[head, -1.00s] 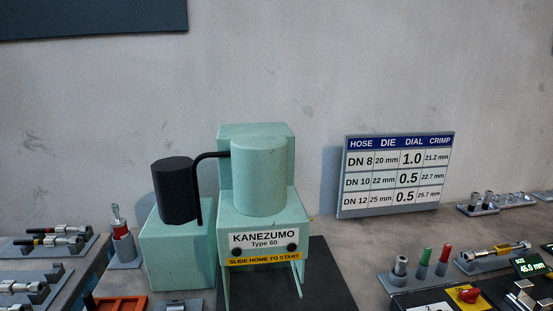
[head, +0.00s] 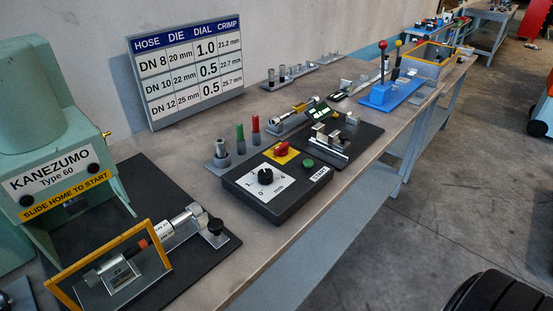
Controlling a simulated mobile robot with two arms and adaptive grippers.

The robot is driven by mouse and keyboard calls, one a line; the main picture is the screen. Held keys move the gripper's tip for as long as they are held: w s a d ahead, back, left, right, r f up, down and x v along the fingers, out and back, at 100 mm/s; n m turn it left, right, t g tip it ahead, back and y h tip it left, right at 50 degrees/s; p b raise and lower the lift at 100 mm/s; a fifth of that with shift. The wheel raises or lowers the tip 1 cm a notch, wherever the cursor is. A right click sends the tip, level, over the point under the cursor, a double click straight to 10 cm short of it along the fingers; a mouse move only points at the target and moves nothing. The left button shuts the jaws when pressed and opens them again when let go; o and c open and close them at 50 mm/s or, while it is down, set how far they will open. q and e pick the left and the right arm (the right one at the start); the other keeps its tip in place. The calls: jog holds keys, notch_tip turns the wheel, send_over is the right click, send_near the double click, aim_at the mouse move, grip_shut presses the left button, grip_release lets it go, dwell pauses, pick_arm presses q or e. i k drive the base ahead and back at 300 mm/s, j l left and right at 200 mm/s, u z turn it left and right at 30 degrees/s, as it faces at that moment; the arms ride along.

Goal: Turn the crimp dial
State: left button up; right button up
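The crimp dial (head: 265,176) is a black knob on a white scale plate marked in mm, on top of a dark control box (head: 272,203). Its pointer is too small to read surely. A red knob on a yellow plate (head: 283,152) and a green button (head: 308,163) beside a START label share the box. A chart board (head: 187,66) lists hose, die, dial and crimp: DN 8 has dial 1.0, DN 10 and DN 12 have 0.5. Neither gripper shows in the head view.
The green KANEZUMO press (head: 58,165) stands at left. A yellow-framed clear guard (head: 110,268) and a metal fitting holder (head: 190,225) stand before it. Green and red pins (head: 248,132) stand behind the box. A blue lever stand (head: 388,92) is farther along the bench.

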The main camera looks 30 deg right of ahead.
aim_at(265, 176)
jog(key=z, duration=1)
